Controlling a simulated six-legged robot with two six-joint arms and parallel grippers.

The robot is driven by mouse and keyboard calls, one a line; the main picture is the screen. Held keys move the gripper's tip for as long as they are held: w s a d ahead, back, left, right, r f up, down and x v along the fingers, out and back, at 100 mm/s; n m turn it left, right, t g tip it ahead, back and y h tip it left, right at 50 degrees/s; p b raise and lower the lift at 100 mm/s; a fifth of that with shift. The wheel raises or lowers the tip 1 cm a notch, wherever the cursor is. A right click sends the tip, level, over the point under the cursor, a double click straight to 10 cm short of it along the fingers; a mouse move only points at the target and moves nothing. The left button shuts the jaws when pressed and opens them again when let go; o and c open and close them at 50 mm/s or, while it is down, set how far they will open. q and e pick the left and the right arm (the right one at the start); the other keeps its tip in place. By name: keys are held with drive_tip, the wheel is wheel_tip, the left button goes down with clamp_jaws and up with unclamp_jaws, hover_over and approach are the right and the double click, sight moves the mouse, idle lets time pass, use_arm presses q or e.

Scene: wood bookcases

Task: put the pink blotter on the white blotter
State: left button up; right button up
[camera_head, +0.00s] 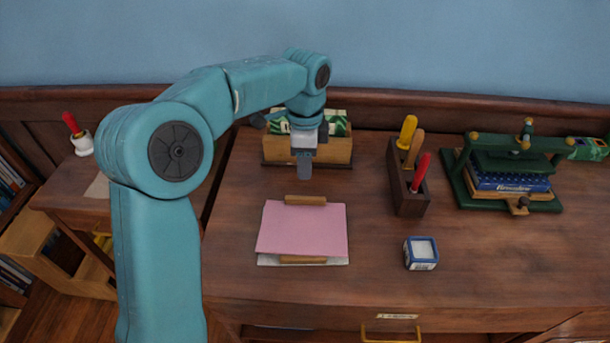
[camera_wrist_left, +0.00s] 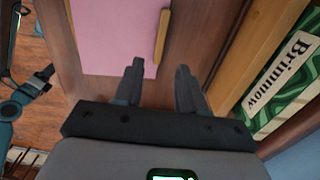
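The pink blotter (camera_head: 302,230) lies over the white blotter (camera_head: 336,261) on the desk, slightly askew. Only a white strip at the near edge shows, with a wooden bar there; another wooden bar lies at the pink blotter's far edge. The pink sheet hides most of the white one. My left gripper (camera_head: 304,172) is above the desk just beyond that far edge. In the left wrist view the gripper's fingers (camera_wrist_left: 158,72) are apart with nothing between them, and the pink blotter (camera_wrist_left: 108,35) lies beyond the fingertips. My right gripper is not in view.
A wooden box (camera_head: 338,149) with green packets stands behind the gripper. A dark tool holder (camera_head: 408,194), a small blue-and-white box (camera_head: 421,254) and a green press (camera_head: 508,172) stand to the right. Bare desk lies in front of the blotters.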

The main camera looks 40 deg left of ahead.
use_arm(q)
wheel_tip(320, 180, up, 3)
drive_tip(key=shift+r, duration=0.1)
idle(0.6)
